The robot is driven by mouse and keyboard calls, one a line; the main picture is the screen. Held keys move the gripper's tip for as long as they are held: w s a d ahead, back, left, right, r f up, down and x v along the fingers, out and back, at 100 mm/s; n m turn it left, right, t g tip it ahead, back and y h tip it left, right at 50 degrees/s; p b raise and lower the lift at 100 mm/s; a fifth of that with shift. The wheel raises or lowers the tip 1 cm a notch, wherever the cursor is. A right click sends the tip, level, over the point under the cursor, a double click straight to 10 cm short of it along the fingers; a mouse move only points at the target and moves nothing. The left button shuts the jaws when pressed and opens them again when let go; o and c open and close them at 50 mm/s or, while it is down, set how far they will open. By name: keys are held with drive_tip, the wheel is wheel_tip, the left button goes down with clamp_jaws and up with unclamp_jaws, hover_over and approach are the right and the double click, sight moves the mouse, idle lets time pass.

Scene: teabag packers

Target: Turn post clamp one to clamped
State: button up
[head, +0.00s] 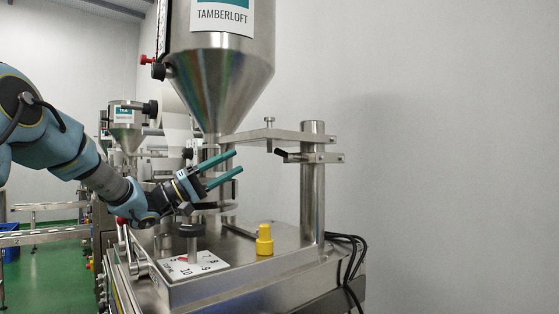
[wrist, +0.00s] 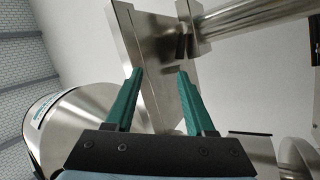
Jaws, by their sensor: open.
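The post clamp (head: 325,157) sits around the steel post (head: 313,200), just below the flat bracket arm (head: 265,137). A small black-tipped lever (head: 283,151) sticks out from the clamp to the left. My gripper (head: 238,162) is open and empty, left of the post and apart from the lever, with its teal fingers pointing right. In the wrist view my gripper (wrist: 160,72) points up toward a flat metal plate (wrist: 143,45), and the post (wrist: 255,17) runs across the upper right. I cannot clearly make out the lever in the wrist view.
A steel hopper (head: 220,85) hangs above my gripper. Below are a yellow knob (head: 264,240), a black-topped knob (head: 187,230) and a numbered dial plate (head: 195,268) on the machine top. The space right of the post is open.

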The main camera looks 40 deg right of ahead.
sight(283, 157)
drive_tip(key=s+d+p, duration=0.1)
drive_tip(key=d, duration=0.2)
drive_tip(key=s+d+p, duration=0.1)
drive_tip(key=s+d, duration=0.1)
drive_tip(key=d, duration=0.2)
drive_tip(key=s+d+r+p, duration=0.1)
drive_tip(key=s+d, duration=0.1)
drive_tip(key=d, duration=0.2)
drive_tip(key=shift+d, duration=0.15)
drive_tip(key=shift+s+d+r+p, duration=0.2)
drive_tip(key=shift+d+p, duration=0.15)
drive_tip(key=shift+d, duration=0.15)
drive_tip(key=shift+c, duration=0.2)
clamp_jaws()
